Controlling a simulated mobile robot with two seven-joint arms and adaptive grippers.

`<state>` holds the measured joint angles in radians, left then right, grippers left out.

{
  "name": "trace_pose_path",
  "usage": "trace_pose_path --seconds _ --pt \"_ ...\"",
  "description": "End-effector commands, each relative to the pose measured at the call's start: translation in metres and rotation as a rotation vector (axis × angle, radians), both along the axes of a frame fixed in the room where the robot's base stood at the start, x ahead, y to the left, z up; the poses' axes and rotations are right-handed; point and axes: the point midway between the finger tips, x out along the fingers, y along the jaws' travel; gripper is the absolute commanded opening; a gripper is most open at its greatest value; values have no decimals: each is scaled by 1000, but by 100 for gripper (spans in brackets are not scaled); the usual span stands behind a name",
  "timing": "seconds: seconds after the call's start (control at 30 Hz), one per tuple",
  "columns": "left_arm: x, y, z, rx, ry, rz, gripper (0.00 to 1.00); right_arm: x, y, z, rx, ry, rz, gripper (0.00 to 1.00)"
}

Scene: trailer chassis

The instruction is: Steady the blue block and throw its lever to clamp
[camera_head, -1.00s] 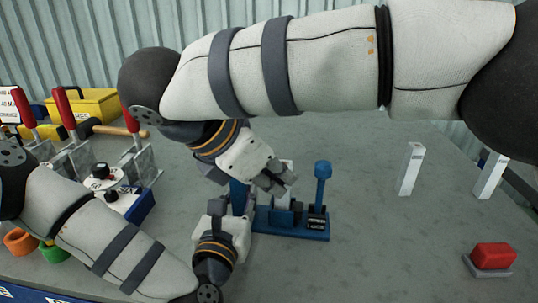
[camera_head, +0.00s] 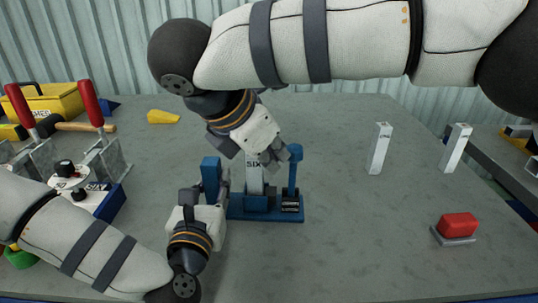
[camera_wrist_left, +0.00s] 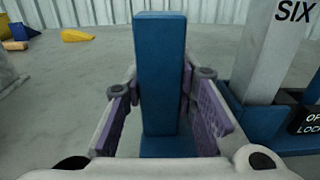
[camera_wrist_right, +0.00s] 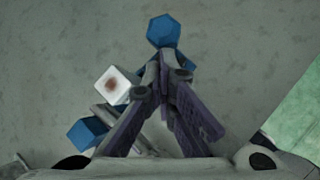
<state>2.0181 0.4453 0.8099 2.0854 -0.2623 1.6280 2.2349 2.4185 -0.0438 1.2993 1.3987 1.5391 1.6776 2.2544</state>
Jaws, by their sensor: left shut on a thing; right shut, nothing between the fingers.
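The blue block (camera_head: 262,212) stands on the bench with a tall blue post on its left (camera_head: 210,172), which also fills the middle of the left wrist view (camera_wrist_left: 160,70). A white post marked SIX (camera_head: 254,180) stands in it. Its lever (camera_head: 293,175), blue with a six-sided head, stands upright on the right; the head shows in the right wrist view (camera_wrist_right: 163,30). My left gripper (camera_head: 218,183) is shut on the blue post. My right gripper (camera_head: 284,158) is shut and empty, its fingertips close beside the lever head; I cannot tell if they touch.
Two white posts (camera_head: 379,148) (camera_head: 455,148) stand to the right. A red block on a grey base (camera_head: 457,227) lies front right. Red-handled clamps (camera_head: 90,103) and a yellow box (camera_head: 52,100) stand at the left. The bench behind the block is mostly clear.

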Motion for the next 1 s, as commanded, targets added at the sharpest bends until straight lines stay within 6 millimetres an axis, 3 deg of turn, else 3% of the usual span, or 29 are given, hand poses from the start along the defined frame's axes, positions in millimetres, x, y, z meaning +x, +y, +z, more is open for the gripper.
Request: trace_pose_path --seconds 0.47,0.6,1.0 --pt "0 0 -1 1 3 0 0 -2 -17 4 146 -10 -4 0" --pt "0 0 -1 1 3 0 0 -2 -32 6 191 -13 -5 0" --pt "0 0 -1 1 2 1 0 -6 -79 -2 572 -37 -7 0"
